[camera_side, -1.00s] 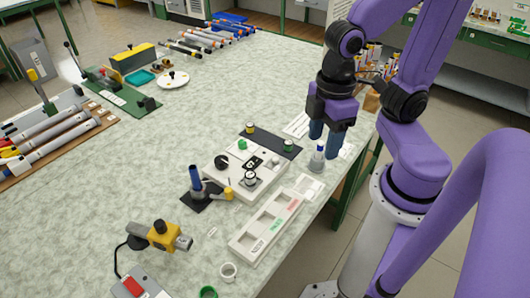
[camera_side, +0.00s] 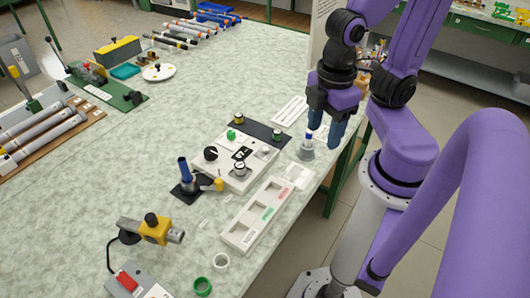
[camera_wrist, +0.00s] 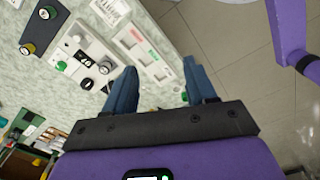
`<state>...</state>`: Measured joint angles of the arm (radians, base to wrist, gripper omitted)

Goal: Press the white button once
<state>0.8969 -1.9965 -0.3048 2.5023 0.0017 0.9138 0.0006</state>
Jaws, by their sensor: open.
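A white panel (camera_side: 227,172) lies on the bench in the middle of the side view. It carries a white round button with a dark base (camera_side: 239,167), a black knob (camera_side: 211,153) and a green knob (camera_side: 231,134). My gripper (camera_side: 324,138) is open, to the right of the panel and above the bench edge. In the wrist view my gripper (camera_wrist: 160,66) shows two spread blue fingers with nothing held between them.
A white tray (camera_side: 251,232) lies in front of the panel. A blue post on a black base (camera_side: 184,172) stands left of it.

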